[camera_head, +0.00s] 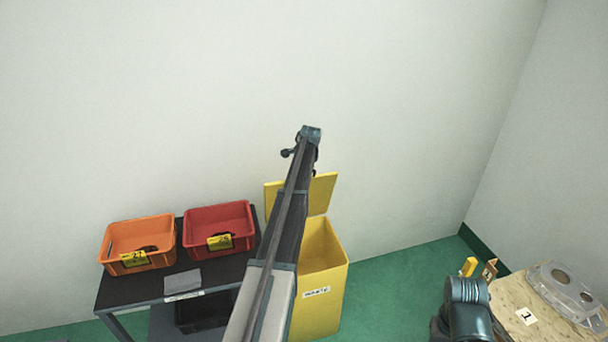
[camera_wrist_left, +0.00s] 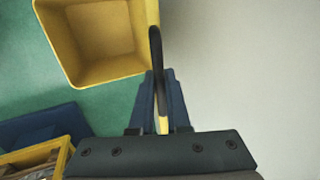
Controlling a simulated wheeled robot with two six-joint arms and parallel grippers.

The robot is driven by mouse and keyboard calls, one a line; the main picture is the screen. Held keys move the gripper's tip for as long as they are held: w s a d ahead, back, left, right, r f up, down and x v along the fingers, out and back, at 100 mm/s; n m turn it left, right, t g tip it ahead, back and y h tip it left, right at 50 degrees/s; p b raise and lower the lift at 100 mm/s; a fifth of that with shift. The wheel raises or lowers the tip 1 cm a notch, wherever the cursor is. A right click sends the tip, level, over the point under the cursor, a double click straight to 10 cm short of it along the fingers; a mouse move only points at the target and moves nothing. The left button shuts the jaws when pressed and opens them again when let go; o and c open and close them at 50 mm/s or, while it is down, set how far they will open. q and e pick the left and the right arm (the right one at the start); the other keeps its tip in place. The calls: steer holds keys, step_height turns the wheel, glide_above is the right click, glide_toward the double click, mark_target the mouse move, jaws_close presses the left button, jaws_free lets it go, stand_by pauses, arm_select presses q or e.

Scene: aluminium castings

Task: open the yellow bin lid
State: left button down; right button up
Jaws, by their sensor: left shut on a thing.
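The yellow bin (camera_head: 319,250) stands on the floor in the middle of the head view, with a white label on its front. Its lid (camera_head: 324,191) is raised and stands up at the back near the wall, partly hidden by my left arm. In the left wrist view the open bin (camera_wrist_left: 60,55) shows from above and looks empty. My left gripper (camera_wrist_left: 160,78) is shut on the lid, seen edge-on as a thin yellow strip with a dark curved piece along it. My right gripper does not show.
An orange crate (camera_head: 112,249) and a red crate (camera_head: 193,236) sit on a dark table (camera_head: 133,288) left of the bin. A wooden table (camera_head: 503,298) with a metal casting (camera_head: 562,290) stands at lower right. Green floor (camera_head: 395,285) is free between.

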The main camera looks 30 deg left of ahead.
arm_select(q)
steer(key=c, duration=0.9)
jaws_free()
steer(key=p+v, duration=1.3)
steer(key=v, duration=0.1)
steer(key=shift+s+a, duration=0.1)
steer(key=shift+f, duration=0.15)
